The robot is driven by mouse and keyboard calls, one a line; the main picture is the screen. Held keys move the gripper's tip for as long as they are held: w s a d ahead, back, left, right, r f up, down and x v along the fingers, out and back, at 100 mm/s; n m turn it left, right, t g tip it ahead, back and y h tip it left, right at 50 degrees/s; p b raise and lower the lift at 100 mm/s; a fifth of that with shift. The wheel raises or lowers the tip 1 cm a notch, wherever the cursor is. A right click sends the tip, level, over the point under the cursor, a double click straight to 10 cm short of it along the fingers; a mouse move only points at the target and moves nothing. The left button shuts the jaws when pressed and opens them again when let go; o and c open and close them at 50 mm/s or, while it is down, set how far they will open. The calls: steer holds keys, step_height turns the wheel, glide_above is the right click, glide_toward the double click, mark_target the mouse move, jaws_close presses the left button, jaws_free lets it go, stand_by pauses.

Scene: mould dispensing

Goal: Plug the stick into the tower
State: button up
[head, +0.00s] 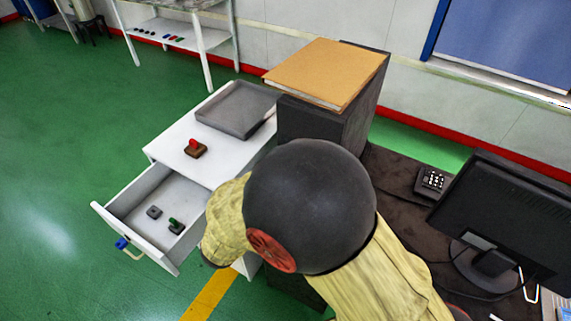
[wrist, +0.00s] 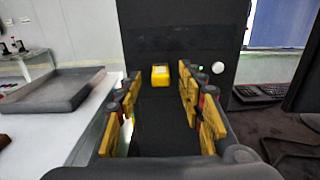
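The dark tower (head: 345,121) stands upright beside the white cabinet, with a tan board on top. Its black face (wrist: 215,40) fills the middle of the wrist view, with a small green light and a round white button at right. A small yellow block (wrist: 160,76), possibly the stick, shows against this face. I cannot tell whether it is plugged in. My gripper (wrist: 160,72) is open, its yellow-and-black fingers spread on either side of the block with visible gaps. In the head view my arm hides the gripper and the block.
The white cabinet (head: 178,140) holds a grey tray (head: 236,108) and a red-topped stamp (head: 195,148). Its open drawer (head: 140,210) contains small pieces. A monitor (head: 510,215) and keypad (head: 432,182) stand on the dark desk at right.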

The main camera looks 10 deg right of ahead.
steer(key=v, duration=1)
steer(key=shift+s+a, duration=0.15)
